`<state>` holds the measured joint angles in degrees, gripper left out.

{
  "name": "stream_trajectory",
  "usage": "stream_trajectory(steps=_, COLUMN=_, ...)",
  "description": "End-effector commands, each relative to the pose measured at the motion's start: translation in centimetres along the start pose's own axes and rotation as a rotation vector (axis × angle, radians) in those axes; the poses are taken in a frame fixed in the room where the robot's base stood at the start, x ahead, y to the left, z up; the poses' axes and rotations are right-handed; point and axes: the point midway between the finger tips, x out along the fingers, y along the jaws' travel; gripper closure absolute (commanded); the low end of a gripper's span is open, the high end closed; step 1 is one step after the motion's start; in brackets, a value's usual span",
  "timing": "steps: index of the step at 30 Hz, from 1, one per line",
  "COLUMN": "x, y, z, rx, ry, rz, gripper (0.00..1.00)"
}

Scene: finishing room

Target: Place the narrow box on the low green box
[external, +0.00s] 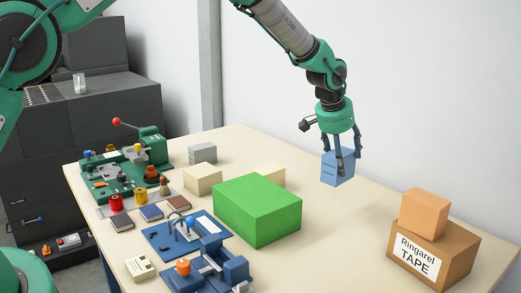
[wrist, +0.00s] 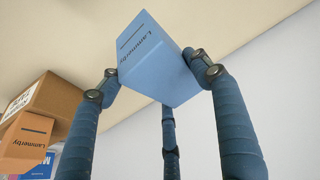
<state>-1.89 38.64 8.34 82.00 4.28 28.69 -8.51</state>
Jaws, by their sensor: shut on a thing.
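A narrow blue box (external: 337,168) hangs in the air above the right half of the table; in the wrist view it reads "Lammerby" (wrist: 152,58). My gripper (external: 341,152) is shut on it from above, with its fingers around the box's sides. The gripper's fingers also show in the wrist view (wrist: 160,88). The low green box (external: 258,212) lies on the table to the left of and nearer than the held box, with a wide gap between them. Its top is bare. The green box is not in the wrist view.
A brown "Ringarel TAPE" box (external: 447,262) with an orange box (external: 424,213) on top stands at the right. Cream boxes (external: 203,178) and a grey box (external: 202,153) stand behind the green box. Green (external: 120,170) and blue fixtures (external: 185,235) fill the left.

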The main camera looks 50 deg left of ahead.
Motion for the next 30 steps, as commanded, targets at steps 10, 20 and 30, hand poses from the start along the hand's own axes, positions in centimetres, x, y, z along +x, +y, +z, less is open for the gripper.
stream_trajectory(steps=10, x=-3.2, y=-2.0, z=2.8, rx=-0.032, ry=0.0, rz=-0.018, gripper=0.67)
stream_trajectory(steps=20, x=-6.8, y=-4.3, z=7.0, rx=-0.071, ry=0.0, rz=-0.039, gripper=0.67)
stream_trajectory(steps=30, x=-10.1, y=-6.4, z=11.9, rx=-0.112, ry=0.001, rz=-0.057, gripper=0.67)
